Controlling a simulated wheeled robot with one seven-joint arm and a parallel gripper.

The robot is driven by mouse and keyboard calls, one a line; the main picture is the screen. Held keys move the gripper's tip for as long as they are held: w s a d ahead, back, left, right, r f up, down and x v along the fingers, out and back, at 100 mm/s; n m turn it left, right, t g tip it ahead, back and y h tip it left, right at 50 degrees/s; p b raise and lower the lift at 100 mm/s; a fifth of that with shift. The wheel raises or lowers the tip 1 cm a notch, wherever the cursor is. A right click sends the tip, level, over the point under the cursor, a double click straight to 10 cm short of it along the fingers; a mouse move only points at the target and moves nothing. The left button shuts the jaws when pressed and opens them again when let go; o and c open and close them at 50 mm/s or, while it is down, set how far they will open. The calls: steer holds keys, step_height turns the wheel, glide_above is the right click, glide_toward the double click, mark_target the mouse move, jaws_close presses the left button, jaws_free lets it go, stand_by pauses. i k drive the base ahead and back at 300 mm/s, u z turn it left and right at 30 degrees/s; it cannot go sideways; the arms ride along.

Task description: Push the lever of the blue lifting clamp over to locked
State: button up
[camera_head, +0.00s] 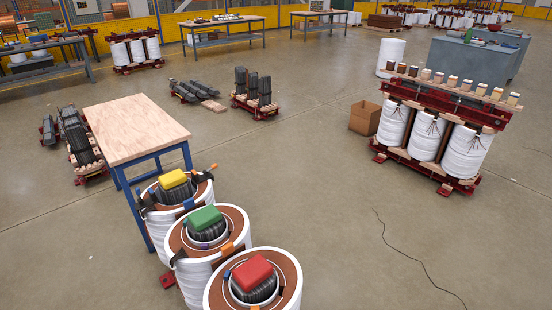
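I cannot make out a blue lifting clamp or its lever in the head view. In the foreground stand three white-wrapped coils with brown tops and dark cores. The cores carry a yellow block (173,179), a green block (204,218) and a red block (253,274). Small blue and orange pieces sit around the coil tops, too small to identify. The nearest coil (220,295) is cut off by the bottom edge. My gripper is not in view.
A wood-topped table (135,125) with blue legs stands behind the coils at left. A red-framed transformer (425,138) and a cardboard box (365,117) stand at right. A thin black cable (420,262) lies on the floor. The floor between is open.

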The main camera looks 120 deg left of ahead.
mark_target(140, 201)
steer(key=u, duration=2.65)
steer(key=i, duration=3.2)
steer(key=u, duration=3.7)
